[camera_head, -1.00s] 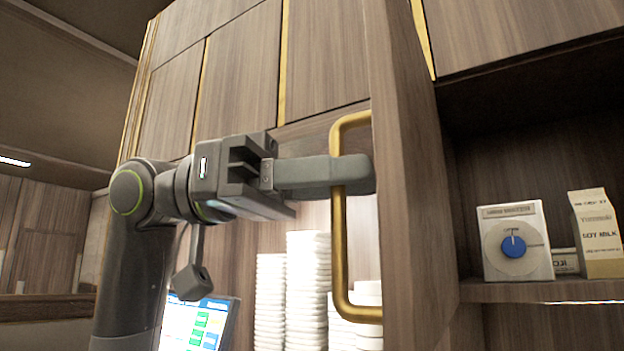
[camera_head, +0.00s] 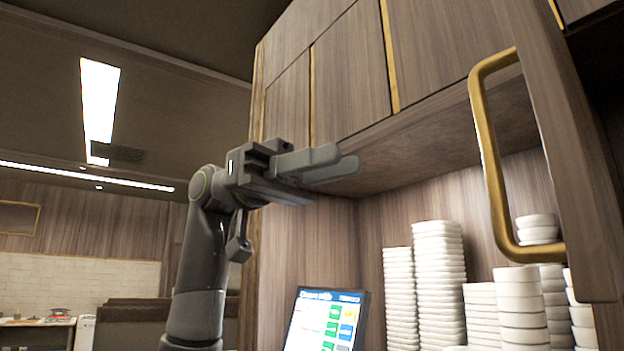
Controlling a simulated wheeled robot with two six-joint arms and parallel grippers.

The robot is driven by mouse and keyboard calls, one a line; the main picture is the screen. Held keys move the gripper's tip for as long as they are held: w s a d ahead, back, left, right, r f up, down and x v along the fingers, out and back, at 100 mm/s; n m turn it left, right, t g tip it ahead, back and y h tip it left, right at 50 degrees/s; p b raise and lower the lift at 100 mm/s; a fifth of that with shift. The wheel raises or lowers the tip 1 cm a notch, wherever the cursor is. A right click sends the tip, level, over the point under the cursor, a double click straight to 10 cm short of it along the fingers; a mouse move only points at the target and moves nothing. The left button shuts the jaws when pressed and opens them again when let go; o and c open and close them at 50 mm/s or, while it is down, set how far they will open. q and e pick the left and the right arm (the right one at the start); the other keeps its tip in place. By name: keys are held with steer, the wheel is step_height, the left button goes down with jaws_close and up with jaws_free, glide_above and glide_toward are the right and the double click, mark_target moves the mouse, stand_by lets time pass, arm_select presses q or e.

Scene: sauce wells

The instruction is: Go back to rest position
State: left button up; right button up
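My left gripper (camera_head: 345,160) is raised in front of the upper cabinets, at the middle of the head view. Its two long grey fingers point right, with a small gap showing between their tips, and nothing is held. The gold door handle (camera_head: 487,150) is well to the right of the fingertips, apart from them. The handle is on a wooden cabinet door (camera_head: 565,160) that stands open at the right. My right gripper is not in view.
Stacks of white bowls and dishes (camera_head: 438,285) stand in the cabinet opening. A lit screen (camera_head: 325,322) stands left of them. Closed upper cabinets (camera_head: 350,75) hang just above the gripper. The room to the left of my arm is open, with a far counter (camera_head: 38,322).

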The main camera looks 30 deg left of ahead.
arm_select(q)
steer(key=shift+w+a, duration=0.1)
steer(key=shift+a, duration=0.9)
